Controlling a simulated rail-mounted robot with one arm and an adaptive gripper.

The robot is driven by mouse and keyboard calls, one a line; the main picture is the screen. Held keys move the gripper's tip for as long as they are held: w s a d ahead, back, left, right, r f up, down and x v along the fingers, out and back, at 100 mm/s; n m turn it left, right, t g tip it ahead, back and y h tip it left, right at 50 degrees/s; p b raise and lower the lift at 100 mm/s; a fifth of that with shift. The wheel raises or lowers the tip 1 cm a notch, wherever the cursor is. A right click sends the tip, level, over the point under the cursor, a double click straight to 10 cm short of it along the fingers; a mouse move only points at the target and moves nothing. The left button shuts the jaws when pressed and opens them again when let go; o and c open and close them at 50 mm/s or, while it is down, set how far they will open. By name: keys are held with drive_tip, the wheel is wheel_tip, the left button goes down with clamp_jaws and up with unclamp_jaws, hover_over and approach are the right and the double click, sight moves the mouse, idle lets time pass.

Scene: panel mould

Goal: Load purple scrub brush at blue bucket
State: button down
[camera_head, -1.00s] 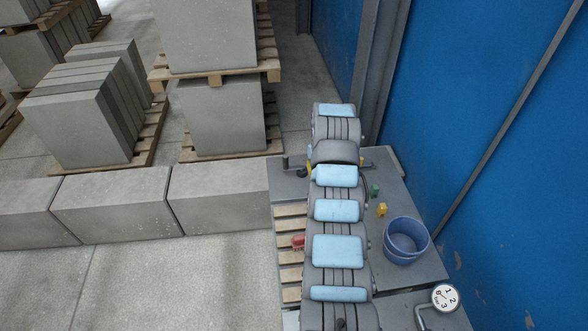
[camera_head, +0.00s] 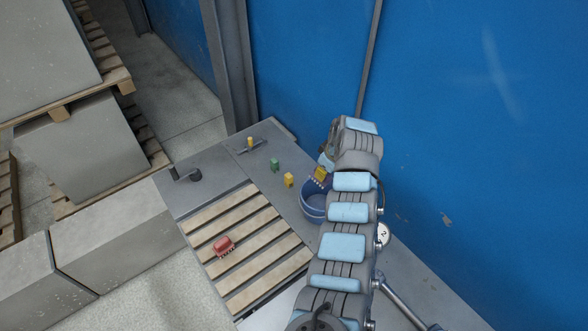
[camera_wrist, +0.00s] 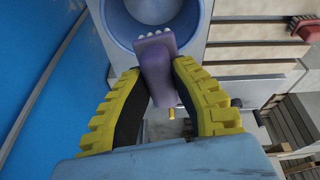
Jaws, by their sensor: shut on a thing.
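The purple scrub brush (camera_wrist: 156,65) is held between the yellow fingers of my gripper (camera_wrist: 158,85) in the wrist view. Its bristle end with white tufts points up the picture, over the opening of the blue bucket (camera_wrist: 118,30). In the head view the blue bucket (camera_head: 311,207) stands on the grey table, partly hidden by my arm. My gripper (camera_head: 319,174) shows there just above the bucket's rim; the brush cannot be made out in that view.
A red brush (camera_head: 224,245) lies on the wooden slats (camera_head: 245,225). A green item (camera_head: 274,164) and a yellow item (camera_head: 289,179) stand left of the bucket. A dial gauge (camera_head: 383,235) is close on the right. The blue wall (camera_head: 470,130) rises behind.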

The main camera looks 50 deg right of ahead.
sight(327, 183)
drive_tip(key=shift+s+d+f, duration=0.2)
drive_tip(key=shift+s+d, duration=0.2)
drive_tip(key=shift+s, duration=0.1)
drive_tip(key=shift+f+b, duration=0.8)
drive_tip(key=shift+f, duration=1.9)
wheel_tip(327, 183, down, 6)
drive_tip(key=b, duration=0.4)
drive_tip(key=shift+b, duration=0.3)
